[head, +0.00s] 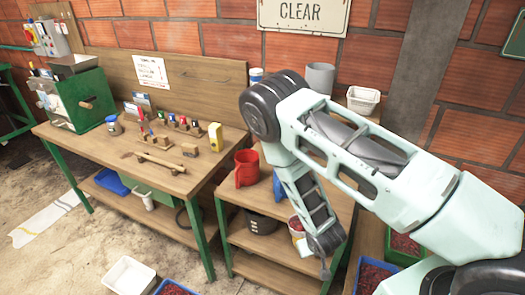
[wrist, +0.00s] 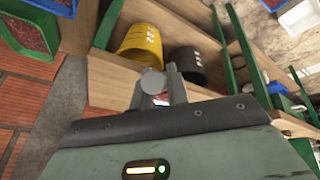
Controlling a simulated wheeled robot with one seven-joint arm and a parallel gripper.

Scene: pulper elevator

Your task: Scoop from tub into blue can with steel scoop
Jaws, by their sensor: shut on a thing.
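My gripper (head: 325,243) hangs low at the right side of the small wooden shelf, pointing down. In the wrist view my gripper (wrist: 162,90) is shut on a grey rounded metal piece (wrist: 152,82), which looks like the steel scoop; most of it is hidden. A thin grey part (head: 325,269) shows below the gripper in the head view. The blue can (head: 277,187) stands on the shelf top beside a red can (head: 247,168), partly hidden by my arm. Tubs with dark red contents stand at floor level: a blue one (head: 359,286) and a green one (head: 389,256). I cannot tell which tub is meant.
A black bucket (head: 262,225) stands on the lower shelf; it also shows in the wrist view (wrist: 184,68) beside a yellow bucket (wrist: 139,47). The workbench (head: 105,150) holds several tools.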

